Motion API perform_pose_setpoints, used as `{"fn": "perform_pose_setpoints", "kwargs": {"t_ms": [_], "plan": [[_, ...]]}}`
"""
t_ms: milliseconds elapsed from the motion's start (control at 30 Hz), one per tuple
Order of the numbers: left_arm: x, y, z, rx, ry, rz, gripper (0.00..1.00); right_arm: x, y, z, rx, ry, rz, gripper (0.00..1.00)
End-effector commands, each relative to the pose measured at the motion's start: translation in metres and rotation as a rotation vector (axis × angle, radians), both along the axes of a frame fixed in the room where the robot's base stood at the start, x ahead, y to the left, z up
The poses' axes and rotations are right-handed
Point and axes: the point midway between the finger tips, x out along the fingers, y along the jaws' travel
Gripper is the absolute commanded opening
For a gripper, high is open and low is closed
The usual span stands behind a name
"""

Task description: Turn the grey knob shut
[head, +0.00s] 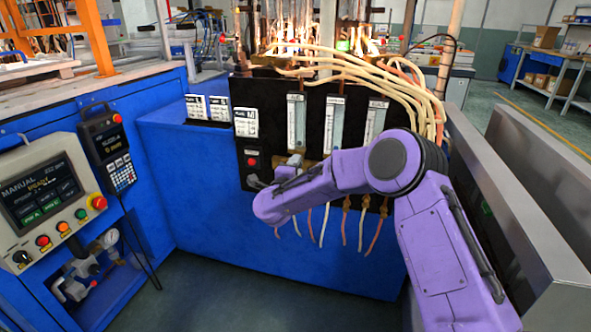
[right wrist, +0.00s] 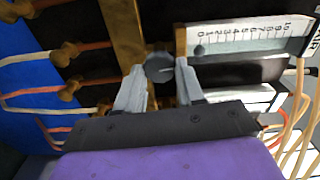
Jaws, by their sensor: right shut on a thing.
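The grey knob (right wrist: 159,67) is round and dark grey, at the lower end of a flow meter (right wrist: 250,40) in the right wrist view. The two pale fingers of my right gripper (right wrist: 159,84) stand on either side of it, shut on it. In the head view my right gripper (head: 293,161) is at the black panel (head: 315,150), just under the leftmost flow meter (head: 296,122). My own arm hides part of that area, and the knob cannot be made out there. My left gripper is out of view.
Two more flow meters (head: 335,122) stand to the right on the panel. Pale hoses (head: 400,80) loop over the top right, and more hang below. Burner flames (head: 292,22) glow above. A control box (head: 45,195) and a hand pendant (head: 108,145) are at the left.

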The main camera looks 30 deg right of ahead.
Motion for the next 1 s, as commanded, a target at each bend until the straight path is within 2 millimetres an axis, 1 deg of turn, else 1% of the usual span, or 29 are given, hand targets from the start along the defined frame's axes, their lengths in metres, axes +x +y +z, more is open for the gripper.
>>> {"fn": "perform_pose_setpoints", "kwargs": {"t_ms": [333,367,400,433,667,767,867,1000], "plan": [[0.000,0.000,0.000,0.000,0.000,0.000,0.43,0.000,0.001,-0.001,0.002,0.002,0.001,0.07],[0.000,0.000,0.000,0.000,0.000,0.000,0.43,0.000,0.001,-0.001,0.002,0.002,0.001,0.41],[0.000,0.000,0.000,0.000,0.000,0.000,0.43,0.000,0.001,-0.001,0.002,0.001,0.001,0.54],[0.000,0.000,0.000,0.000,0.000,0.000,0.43,0.000,0.001,-0.001,0.002,0.001,0.001,0.62],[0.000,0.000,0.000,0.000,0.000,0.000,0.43,0.000,0.000,-0.001,0.001,0.000,0.000,0.62],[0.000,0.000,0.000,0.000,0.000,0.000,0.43,-0.002,0.003,0.000,0.001,0.001,0.002,0.62],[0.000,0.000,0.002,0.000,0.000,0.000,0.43,-0.011,0.014,0.001,0.000,0.002,0.003,0.62],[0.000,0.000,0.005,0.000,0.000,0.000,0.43,-0.033,0.041,0.001,-0.002,0.001,0.006,0.62]]}}
